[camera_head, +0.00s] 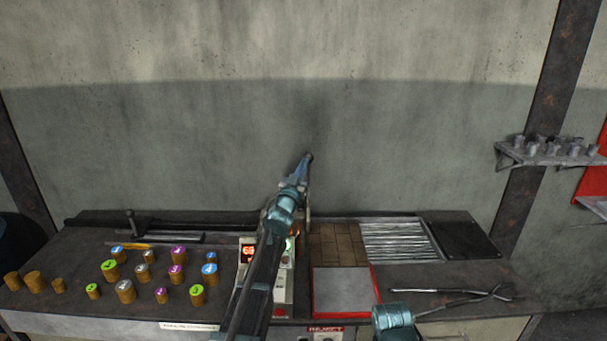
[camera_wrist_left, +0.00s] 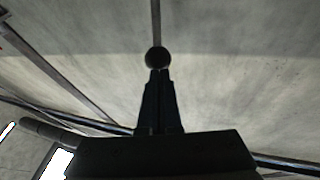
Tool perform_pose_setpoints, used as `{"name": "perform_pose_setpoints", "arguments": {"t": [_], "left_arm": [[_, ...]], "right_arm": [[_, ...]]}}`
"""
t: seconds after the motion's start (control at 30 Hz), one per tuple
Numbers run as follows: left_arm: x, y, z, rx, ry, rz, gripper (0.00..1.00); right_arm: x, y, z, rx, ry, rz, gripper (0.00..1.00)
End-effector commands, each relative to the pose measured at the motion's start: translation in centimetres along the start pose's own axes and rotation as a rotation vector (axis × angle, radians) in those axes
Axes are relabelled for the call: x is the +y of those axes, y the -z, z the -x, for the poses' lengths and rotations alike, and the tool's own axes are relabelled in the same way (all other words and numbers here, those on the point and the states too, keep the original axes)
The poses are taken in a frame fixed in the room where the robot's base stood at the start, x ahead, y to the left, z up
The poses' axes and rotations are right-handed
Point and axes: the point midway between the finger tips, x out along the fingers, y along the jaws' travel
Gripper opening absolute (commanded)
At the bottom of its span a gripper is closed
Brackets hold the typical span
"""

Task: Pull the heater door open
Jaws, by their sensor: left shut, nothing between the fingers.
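The heater (camera_head: 247,254) stands at the middle of the bench, with a red lit display and a pale front panel. My left arm crosses in front of it and hides much of it, so I cannot tell how its door stands. My left gripper (camera_head: 306,161) is above and behind the heater, shut and empty, pointing up toward the wall. In the left wrist view its closed fingers (camera_wrist_left: 160,95) show dark, with a dark ball (camera_wrist_left: 157,57) just beyond their tips; I cannot tell whether they touch.
Several labelled cylinders (camera_head: 125,291) stand on the bench to the left. Right of the heater are bricks (camera_head: 338,244), a red-framed plate (camera_head: 341,290), a ribbed metal plate (camera_head: 400,241) and tongs (camera_head: 465,294). A wall shelf (camera_head: 550,154) is at far right.

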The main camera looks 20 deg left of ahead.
Motion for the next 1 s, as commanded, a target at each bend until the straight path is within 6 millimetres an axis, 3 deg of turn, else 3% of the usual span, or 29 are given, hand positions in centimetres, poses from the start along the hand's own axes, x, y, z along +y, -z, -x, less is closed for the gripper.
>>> {"name": "perform_pose_setpoints", "arguments": {"t": [0.03, 0.1, 0.4, 0.7, 1.0], "left_arm": [[-0.7, 0.8, -2.5, 0.001, -0.001, 0.000, 0.00], [-1.3, 0.8, -4.3, 0.001, -0.001, -0.001, 0.00], [-3.2, 0.2, -10.3, 0.001, -0.001, 0.000, 0.00], [-4.2, -0.5, -13.1, 0.001, -0.001, -0.001, 0.00], [-4.4, -0.6, -13.6, 0.001, 0.000, 0.000, 0.00]], "right_arm": [[0.1, -0.1, 1.6, 0.000, 0.000, 0.000, 0.50], [0.2, -0.1, 2.3, 0.000, 0.000, 0.001, 0.50], [0.4, -0.2, 4.0, 0.000, 0.000, 0.002, 0.50], [0.4, -0.3, 4.4, 0.000, 0.000, 0.002, 0.50], [0.4, -0.3, 4.4, 0.000, 0.000, 0.002, 0.50]]}}
